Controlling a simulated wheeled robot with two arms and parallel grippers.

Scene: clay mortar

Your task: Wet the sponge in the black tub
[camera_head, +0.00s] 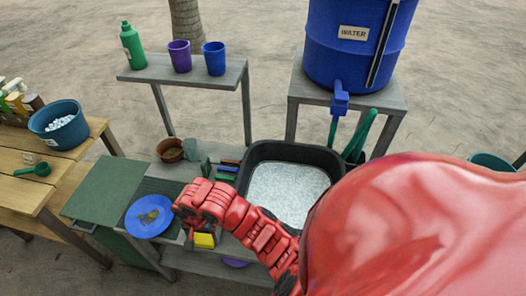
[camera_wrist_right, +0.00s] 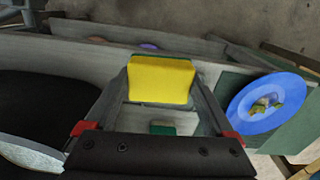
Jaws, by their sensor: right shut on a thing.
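The yellow sponge with a green side (camera_head: 204,240) is held in my right gripper (camera_head: 192,232), just right of the blue plate. In the right wrist view the sponge (camera_wrist_right: 161,79) sits between the two fingers of the right gripper (camera_wrist_right: 164,82), which is shut on it. The black tub (camera_head: 252,157) stands to the right of the gripper in the head view, with pale speckled water in it. Part of the tub is hidden behind my red arm. Its dark wall may be the black shape at the left of the right wrist view. My left gripper is not in view.
A blue plate (camera_head: 149,216) with brown scraps lies on the left, by a green board (camera_head: 105,185). Brushes (camera_head: 228,169) lie along the tub's left side. A blue water barrel (camera_head: 355,60) stands behind the tub. A clay pot (camera_head: 169,150) stands behind the board.

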